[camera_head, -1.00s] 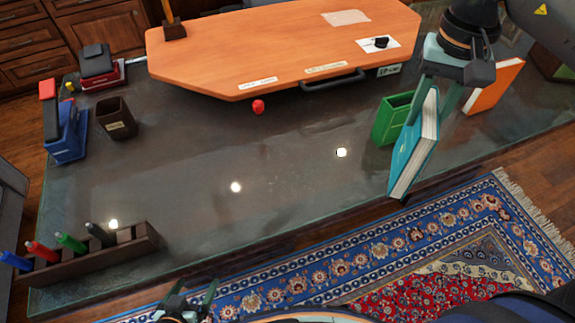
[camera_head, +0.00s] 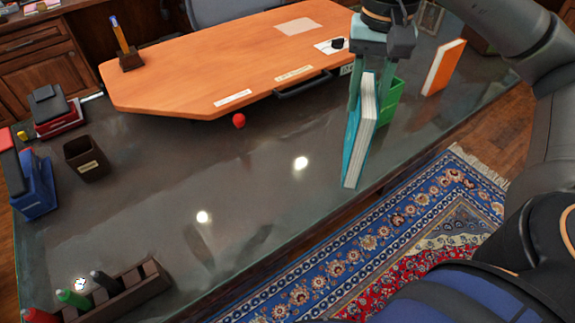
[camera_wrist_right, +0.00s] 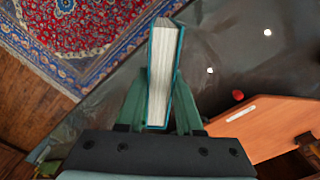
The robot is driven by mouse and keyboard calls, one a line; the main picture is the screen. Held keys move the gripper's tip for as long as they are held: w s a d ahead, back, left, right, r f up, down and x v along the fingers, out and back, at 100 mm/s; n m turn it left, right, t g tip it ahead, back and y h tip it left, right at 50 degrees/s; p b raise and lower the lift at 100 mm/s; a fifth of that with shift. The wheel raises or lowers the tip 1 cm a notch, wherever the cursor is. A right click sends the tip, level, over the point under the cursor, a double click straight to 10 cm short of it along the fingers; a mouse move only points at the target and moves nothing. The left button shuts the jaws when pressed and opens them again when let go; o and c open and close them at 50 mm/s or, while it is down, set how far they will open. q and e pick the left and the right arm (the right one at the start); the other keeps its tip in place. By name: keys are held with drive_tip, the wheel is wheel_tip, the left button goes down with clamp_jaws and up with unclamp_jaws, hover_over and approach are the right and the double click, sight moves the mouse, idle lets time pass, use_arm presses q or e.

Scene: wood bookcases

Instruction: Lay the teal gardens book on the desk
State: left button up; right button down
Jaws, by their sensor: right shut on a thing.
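The teal book (camera_head: 353,148) hangs upright from my right gripper (camera_head: 368,98), its cream page edges facing the head camera. The gripper's fingers are shut on the book's two covers at its upper end. The book's lower end is over the front edge of the dark glossy desk (camera_head: 250,165); I cannot tell whether it touches. In the right wrist view the book (camera_wrist_right: 163,70) stands between the green fingers (camera_wrist_right: 160,108), with desk and rug beyond. Its title is not readable. My left gripper is not in view.
A green box (camera_head: 391,104) stands right behind the book, and an orange book (camera_head: 442,68) stands farther right. An orange desk board (camera_head: 220,65) covers the back. A pen rack (camera_head: 125,290) and dark cup (camera_head: 86,160) are at left. The desk's front middle is clear.

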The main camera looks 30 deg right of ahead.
use_arm(q)
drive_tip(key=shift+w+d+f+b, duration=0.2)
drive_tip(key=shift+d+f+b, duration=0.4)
drive_tip(key=shift+b, duration=0.45)
use_arm(e)
drive_tip(key=w+a+f, duration=0.3)
drive_tip(key=w+f, duration=1)
drive_tip(key=shift+w+a, duration=0.15)
drive_tip(key=shift+w, duration=0.1)
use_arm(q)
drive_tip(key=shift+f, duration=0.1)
use_arm(e)
drive_tip(key=shift+f, duration=0.2)
drive_tip(key=c, duration=0.6)
unclamp_jaws()
drive_tip(key=shift+o, duration=0.2)
